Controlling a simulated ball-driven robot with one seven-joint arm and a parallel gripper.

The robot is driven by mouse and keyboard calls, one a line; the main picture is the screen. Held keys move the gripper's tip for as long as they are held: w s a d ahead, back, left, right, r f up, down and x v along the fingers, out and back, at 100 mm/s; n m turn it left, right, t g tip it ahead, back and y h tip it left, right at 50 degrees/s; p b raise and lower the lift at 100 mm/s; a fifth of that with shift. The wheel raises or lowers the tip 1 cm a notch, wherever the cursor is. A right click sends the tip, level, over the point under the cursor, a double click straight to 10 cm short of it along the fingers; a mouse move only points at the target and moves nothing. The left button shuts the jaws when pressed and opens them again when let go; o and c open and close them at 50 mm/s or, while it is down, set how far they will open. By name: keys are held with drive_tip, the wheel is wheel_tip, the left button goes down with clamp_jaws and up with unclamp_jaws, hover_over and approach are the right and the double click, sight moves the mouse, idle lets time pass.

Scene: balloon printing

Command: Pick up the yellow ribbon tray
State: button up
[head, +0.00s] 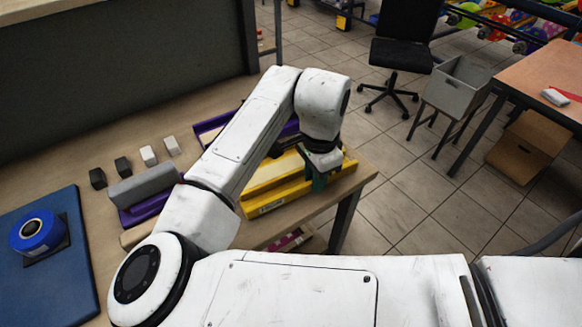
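The yellow ribbon tray (288,190) lies on the wooden table near its right corner. It is a long, low tray with a pale label on its front side.
A purple tray (208,124) lies behind the yellow one. A purple holder with a grey block (145,185) and several small blocks (148,155) stand to the left. A blue mat (70,262) bears a blue roll (38,232). A black chair (402,45) stands beyond the table.

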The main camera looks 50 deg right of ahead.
clamp_jaws()
drive_tip(key=shift+r, duration=0.1)
